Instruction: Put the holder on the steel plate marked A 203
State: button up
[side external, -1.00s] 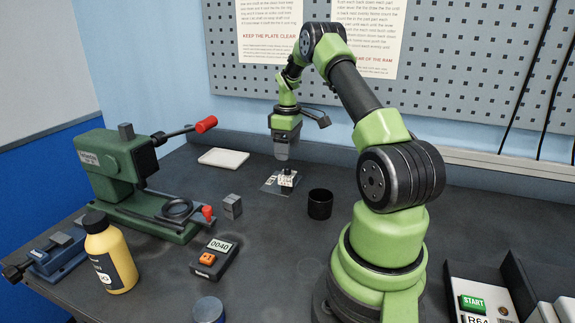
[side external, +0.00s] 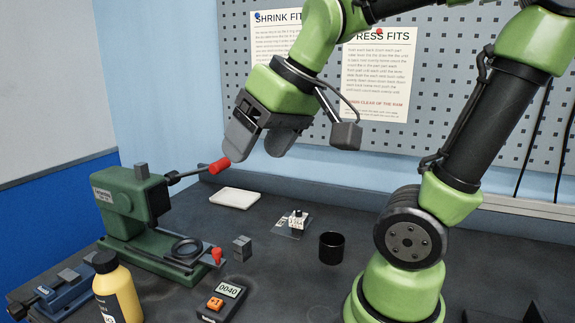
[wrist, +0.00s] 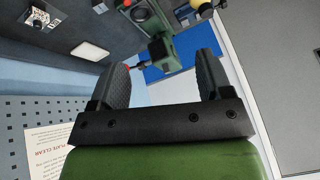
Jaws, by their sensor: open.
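The holder (side external: 297,219), a small pale block with a dark top, stands upright on a thin steel plate (side external: 286,231) toward the back middle of the bench. The plate's marking is too small to read. Both also show at the top left of the wrist view, the holder (wrist: 39,19) standing on the plate. My gripper (side external: 240,149) is open and empty, raised high above the bench and well apart from the holder, up and to its left. In the wrist view its two fingers (wrist: 162,70) are spread, with nothing between them.
A green press (side external: 128,205) with a red-knobbed lever stands at left, near my gripper in the picture. A yellow bottle (side external: 117,292), a meter (side external: 222,298), a grey block (side external: 242,247) and a black cup (side external: 331,247) stand around. A white pad (side external: 234,198) lies behind.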

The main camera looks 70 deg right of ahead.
jog(key=s+a+f+t+y, duration=0.1)
jog(key=s+a, duration=0.2)
jog(key=s, duration=0.2)
jog(key=shift+s+a+f+m, duration=0.15)
jog(key=shift+s+a+m, duration=0.05)
jog(key=shift+a+m, duration=0.2)
